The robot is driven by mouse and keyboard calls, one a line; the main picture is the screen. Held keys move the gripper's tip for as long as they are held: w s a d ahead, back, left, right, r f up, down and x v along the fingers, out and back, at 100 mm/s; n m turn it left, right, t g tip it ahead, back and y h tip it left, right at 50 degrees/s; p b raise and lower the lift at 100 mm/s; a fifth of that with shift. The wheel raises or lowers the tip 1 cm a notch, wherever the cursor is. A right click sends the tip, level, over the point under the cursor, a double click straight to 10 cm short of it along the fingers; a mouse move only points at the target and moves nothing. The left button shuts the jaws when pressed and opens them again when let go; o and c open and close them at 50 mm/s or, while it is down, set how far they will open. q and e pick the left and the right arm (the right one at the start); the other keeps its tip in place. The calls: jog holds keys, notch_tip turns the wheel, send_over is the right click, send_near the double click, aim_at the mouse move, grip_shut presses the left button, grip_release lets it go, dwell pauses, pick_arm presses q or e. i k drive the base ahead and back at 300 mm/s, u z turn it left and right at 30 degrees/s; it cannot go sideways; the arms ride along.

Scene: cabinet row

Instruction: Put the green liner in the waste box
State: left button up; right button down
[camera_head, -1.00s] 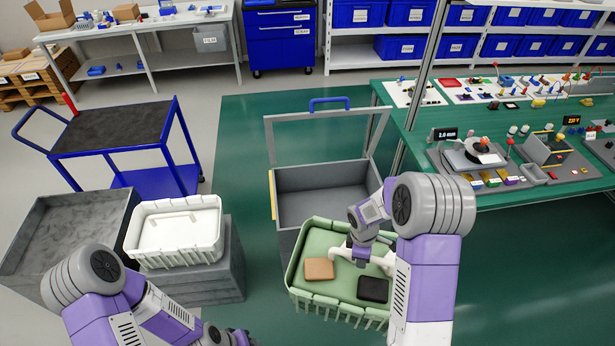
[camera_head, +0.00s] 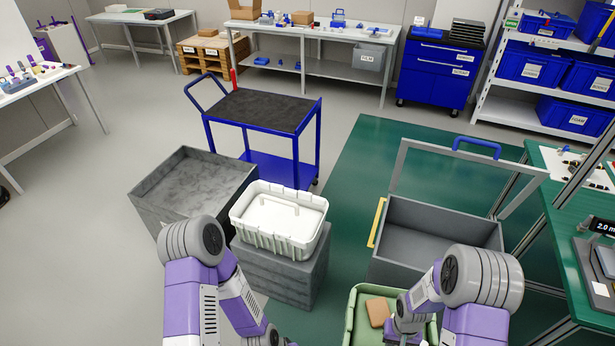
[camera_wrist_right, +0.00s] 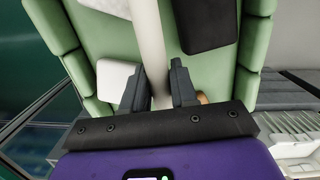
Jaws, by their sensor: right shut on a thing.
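The green liner (camera_head: 352,322) is at the bottom of the head view, partly cut off, in front of the grey bin with the raised frame. A tan block (camera_head: 377,312) lies in it; the right wrist view also shows a black piece (camera_wrist_right: 208,24) and a white piece (camera_wrist_right: 115,78). My right gripper (camera_wrist_right: 158,88) is shut on the liner's pale central bar (camera_wrist_right: 150,40). My left gripper (camera_head: 270,338) is at the bottom edge, mostly out of frame, its fingers not visible. An open, empty-looking grey box (camera_head: 152,203) stands left; I cannot tell whether it is the waste box.
A white liner (camera_head: 270,238) sits on a grey block (camera_head: 290,275) beside the open grey box. The grey bin (camera_head: 400,275) has its frame (camera_head: 400,165) raised. A blue cart (camera_head: 265,165) stands behind. Floor at left is clear; a green bench (camera_head: 565,225) is right.

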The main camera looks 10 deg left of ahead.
aim_at(183, 198)
jog(key=u, duration=2.7)
jog(key=i, duration=4.4)
jog(key=z, duration=2.65)
